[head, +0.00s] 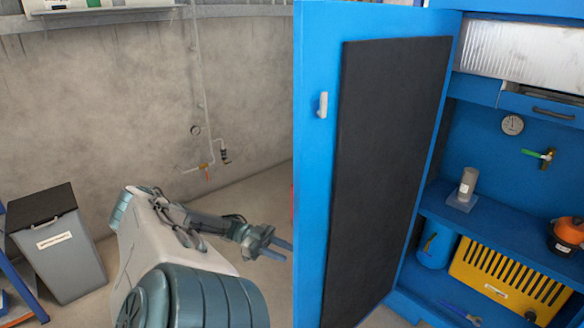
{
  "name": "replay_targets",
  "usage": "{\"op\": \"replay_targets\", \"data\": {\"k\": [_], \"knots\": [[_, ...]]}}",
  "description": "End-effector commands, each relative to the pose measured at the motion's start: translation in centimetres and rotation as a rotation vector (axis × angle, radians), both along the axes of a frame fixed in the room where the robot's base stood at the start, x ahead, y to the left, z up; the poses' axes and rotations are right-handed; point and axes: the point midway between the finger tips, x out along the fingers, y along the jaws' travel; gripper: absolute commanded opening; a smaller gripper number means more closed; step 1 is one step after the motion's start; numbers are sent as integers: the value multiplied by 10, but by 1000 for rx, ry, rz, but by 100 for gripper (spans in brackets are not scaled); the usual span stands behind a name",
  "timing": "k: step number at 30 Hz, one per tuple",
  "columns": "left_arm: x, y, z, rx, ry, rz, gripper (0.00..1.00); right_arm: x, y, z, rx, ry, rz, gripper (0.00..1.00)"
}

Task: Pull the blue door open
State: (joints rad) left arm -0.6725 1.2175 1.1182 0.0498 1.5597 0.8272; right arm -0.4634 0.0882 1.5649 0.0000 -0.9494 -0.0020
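The blue door (317,190) stands swung open at the left side of a blue cabinet (480,215). A black panel (390,150) covers much of the door face I see, and a small pale handle or latch piece (323,105) sits near its upper left edge. My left gripper (284,250) is open and empty, low beside the door's left edge. Its fingertips point right and end at that edge in the picture; I cannot tell whether they touch it or pass behind it. My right gripper is out of view.
A grey bin (62,255) stands at the left. Thin pipes run down the concrete wall.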

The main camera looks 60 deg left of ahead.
Motion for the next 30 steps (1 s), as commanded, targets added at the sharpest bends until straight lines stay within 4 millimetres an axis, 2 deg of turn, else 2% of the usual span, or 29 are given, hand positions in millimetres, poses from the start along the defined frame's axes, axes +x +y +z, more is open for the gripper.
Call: {"op": "replay_targets", "data": {"k": [1,6,11,16,30], "knots": [[-6,10,-2,3,2,3,32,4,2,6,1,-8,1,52],[-24,37,-2,4,0,1,32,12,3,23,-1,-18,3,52],[-34,52,-1,2,-1,0,32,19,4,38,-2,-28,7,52],[-37,57,0,1,-1,-1,32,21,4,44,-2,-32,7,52],[-37,56,0,0,-1,-1,32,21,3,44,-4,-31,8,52]]}}
